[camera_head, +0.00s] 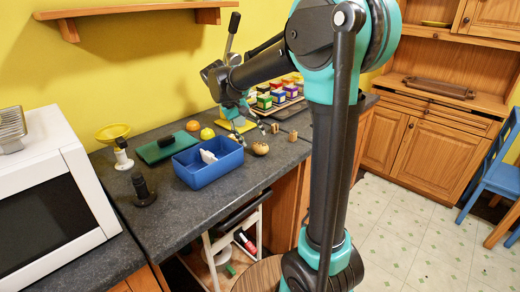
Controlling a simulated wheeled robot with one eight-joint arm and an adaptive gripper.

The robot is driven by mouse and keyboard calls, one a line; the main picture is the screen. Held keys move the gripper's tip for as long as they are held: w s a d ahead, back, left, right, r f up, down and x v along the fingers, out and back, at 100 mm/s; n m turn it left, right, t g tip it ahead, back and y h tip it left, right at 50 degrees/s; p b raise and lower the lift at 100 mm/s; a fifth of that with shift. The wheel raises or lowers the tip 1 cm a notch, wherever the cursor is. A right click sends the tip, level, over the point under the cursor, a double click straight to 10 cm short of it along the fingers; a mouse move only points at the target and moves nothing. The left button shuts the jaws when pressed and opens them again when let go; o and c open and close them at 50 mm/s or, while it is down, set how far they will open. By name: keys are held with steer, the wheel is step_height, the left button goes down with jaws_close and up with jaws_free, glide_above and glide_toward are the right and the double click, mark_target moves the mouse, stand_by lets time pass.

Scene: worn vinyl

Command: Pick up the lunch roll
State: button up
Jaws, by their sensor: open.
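A round brown bun, which looks like the lunch roll (260,149), sits on the dark countertop just right of the blue bin. My gripper (266,127) hangs over the counter behind the bun, apart from it in the picture. Its fingers are spread and nothing shows between them. My arm reaches in from the right and hides part of the counter behind it.
A blue bin (206,178) holds a white item. Left are a green board (158,153), a yellow scale-like dish (113,132) and a dark upright object (142,190). Small fruit and colored boxes (272,97) stand behind. Small wooden pieces (293,136) lie right.

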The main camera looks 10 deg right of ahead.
mark_target(257, 144)
steer(key=x, duration=0.5)
steer(key=shift+s, duration=0.1)
steer(key=shift+c, duration=0.5)
steer(key=shift+r, duration=0.1)
steer(key=c, duration=0.8)
